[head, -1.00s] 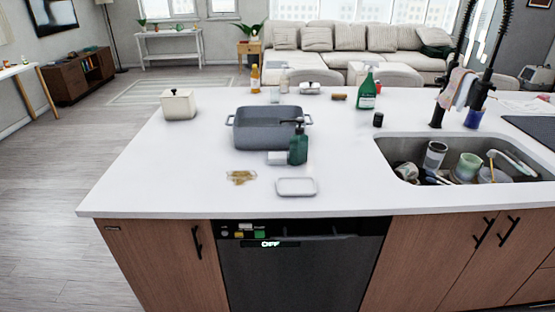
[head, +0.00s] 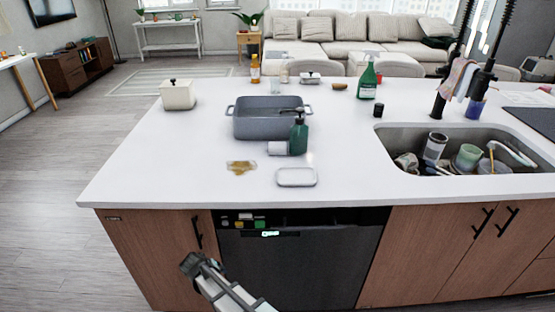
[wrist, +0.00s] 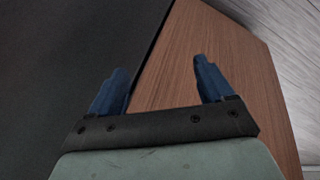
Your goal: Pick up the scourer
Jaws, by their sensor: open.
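No scourer is clearly identifiable. A small brown, sponge-like piece (head: 339,86) lies near the back of the white island top, left of the green spray bottle. A small pale block (head: 278,148) lies beside the dark green soap dispenser (head: 299,137); I cannot tell whether either is the scourer. My gripper (head: 190,264) is low in front of the island, below the counter edge, far from both. In the wrist view my gripper (wrist: 158,75) is open and empty, with blue fingers apart, facing the dark dishwasher front and a wooden panel.
The white countertop (head: 160,160) overhangs above my gripper. The sink (head: 405,137) at right holds several dishes.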

